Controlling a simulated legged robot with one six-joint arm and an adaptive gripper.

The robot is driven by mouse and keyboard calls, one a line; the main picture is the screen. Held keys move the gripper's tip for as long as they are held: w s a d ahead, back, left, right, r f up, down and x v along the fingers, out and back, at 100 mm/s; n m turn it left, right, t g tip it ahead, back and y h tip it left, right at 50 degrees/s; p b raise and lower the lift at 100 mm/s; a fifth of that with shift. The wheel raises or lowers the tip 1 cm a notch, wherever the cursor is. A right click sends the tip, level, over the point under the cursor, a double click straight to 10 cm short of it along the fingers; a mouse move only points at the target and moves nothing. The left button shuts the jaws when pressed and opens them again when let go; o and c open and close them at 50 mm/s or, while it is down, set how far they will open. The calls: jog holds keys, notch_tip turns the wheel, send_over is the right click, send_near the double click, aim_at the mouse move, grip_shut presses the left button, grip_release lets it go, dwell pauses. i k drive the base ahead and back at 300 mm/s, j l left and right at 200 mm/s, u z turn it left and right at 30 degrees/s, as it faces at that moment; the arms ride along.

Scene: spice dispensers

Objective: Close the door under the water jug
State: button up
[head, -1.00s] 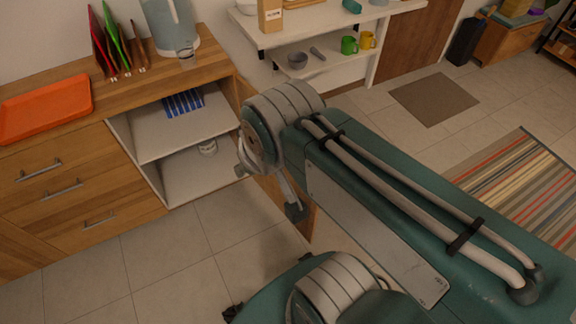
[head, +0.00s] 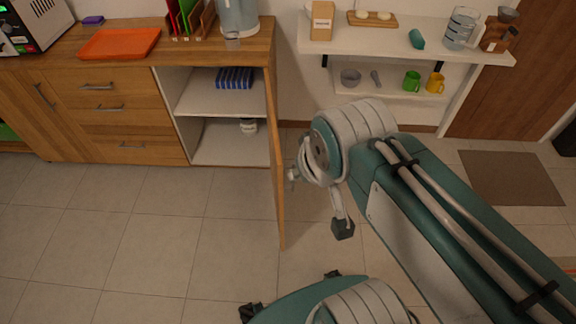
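The water jug (head: 238,18) is pale blue and stands on the wooden counter. Under it is an open cabinet with white shelves (head: 207,103). Its wooden door (head: 276,170) is swung out towards me and shows almost edge-on, hinged at the cabinet's right side. My gripper (head: 318,203) is just right of the door, on its outer side. Its fingers look spread apart with nothing between them. Whether it touches the door I cannot tell.
Blue-striped boxes (head: 235,78) and a white jar (head: 248,126) are inside the cabinet. An orange tray (head: 120,43) lies on the counter. A white wall shelf (head: 400,45) with cups is at the right. The tiled floor (head: 150,240) before the cabinet is clear.

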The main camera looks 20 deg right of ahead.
aim_at(280, 168)
jog(key=k+l+u, duration=0.15)
jog(key=k+l, duration=0.2)
jog(key=l, duration=0.2)
jog(key=k+l+u, duration=0.1)
jog(key=k+l, duration=0.3)
jog(key=i+l+u, duration=0.45)
jog(key=i+l, duration=0.65)
jog(key=k+j+u, duration=0.15)
jog(key=u, duration=0.15)
